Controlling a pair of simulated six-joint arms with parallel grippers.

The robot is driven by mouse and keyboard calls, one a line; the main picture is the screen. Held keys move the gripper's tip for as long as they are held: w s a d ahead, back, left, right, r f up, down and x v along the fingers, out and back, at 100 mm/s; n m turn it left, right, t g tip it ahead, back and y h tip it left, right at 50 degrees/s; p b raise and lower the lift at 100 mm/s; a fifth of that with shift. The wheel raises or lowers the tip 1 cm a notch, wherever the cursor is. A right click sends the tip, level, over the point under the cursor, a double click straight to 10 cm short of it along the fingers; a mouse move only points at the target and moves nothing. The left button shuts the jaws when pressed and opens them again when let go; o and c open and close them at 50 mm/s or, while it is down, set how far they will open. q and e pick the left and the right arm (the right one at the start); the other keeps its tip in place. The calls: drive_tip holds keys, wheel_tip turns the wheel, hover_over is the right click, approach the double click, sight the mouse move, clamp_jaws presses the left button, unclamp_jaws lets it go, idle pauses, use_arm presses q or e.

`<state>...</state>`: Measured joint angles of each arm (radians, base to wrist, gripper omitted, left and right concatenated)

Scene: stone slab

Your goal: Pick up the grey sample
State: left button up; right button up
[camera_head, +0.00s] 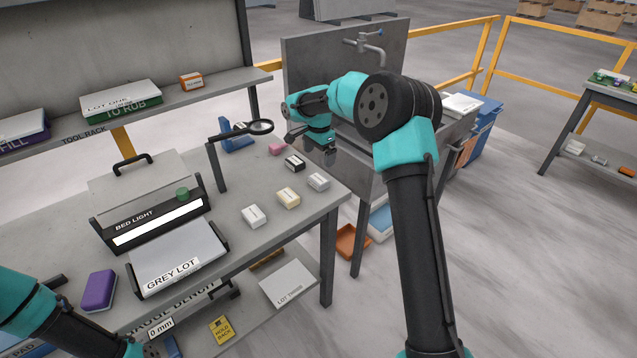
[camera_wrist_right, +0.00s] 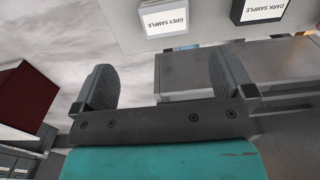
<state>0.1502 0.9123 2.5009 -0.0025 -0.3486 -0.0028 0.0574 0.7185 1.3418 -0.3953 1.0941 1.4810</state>
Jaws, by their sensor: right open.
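The grey sample (camera_head: 318,181) is a small light-grey block with a white label, lying near the right edge of the bench. In the right wrist view the grey sample (camera_wrist_right: 166,20) shows at the top, its label upside down. My right gripper (camera_head: 326,152) is above and beyond the bench's right edge, apart from the sample. In the wrist view my right gripper (camera_wrist_right: 165,82) has its fingers spread, with nothing between them. My left arm shows at the bottom left, but its gripper is out of view.
The dark sample (camera_head: 294,163) lies just behind the grey one; a cream block (camera_head: 288,198) and a white block (camera_head: 254,216) lie to its left. A sink panel (camera_head: 300,60) stands behind my right arm.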

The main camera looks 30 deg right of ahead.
hover_over(318, 178)
drive_tip(key=s, duration=0.1)
wheel_tip(318, 178, down, 6)
drive_tip(key=shift+a+f, duration=0.1)
drive_tip(key=shift+f, duration=0.2)
drive_tip(key=shift+f, duration=0.1)
drive_tip(key=shift+w+f, duration=0.15)
drive_tip(key=shift+f, duration=1.1)
drive_tip(key=shift+w+f, duration=0.15)
drive_tip(key=shift+f, duration=1.1)
drive_tip(key=shift+c, duration=0.4)
drive_tip(key=c, duration=1)
drive_tip(key=shift+r, duration=0.1)
